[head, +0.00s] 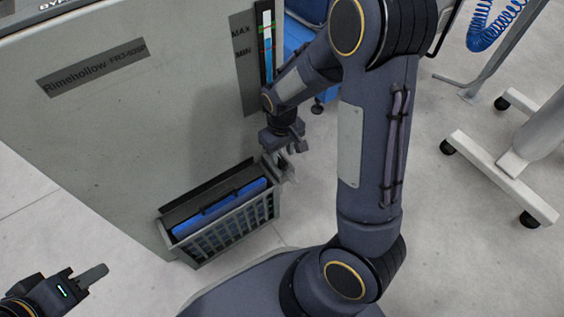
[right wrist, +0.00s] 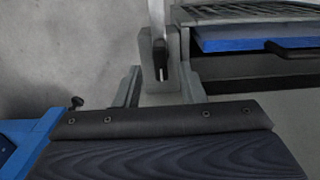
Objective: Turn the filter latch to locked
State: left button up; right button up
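The filter latch (right wrist: 160,60) shows in the right wrist view as a small black lever with a pale mark, standing roughly upright on a grey mount (right wrist: 147,75). My right gripper (right wrist: 161,70) is open, with one finger on each side of the latch; I cannot tell whether either touches it. In the head view, my right gripper (head: 288,150) is at the right end of the filter basket (head: 225,238); it and the arm hide most of the latch there. The blue filter (head: 205,212) sits in the basket. My left gripper (head: 92,276) is at the lower left, away from the machine; its opening is unclear.
The grey machine (head: 120,140) fills the left, with a level gauge (head: 267,40) marked MAX and MIN. A blue object (head: 300,35) stands behind it. A wheeled stand (head: 500,165) is at the right. The floor between is clear.

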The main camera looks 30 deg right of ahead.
aim_at(282, 159)
notch_tip(282, 159, down, 3)
jog(key=shift+f+b, duration=0.15)
jog(key=shift+b, duration=0.4)
jog(key=shift+c, duration=0.3)
grip_shut()
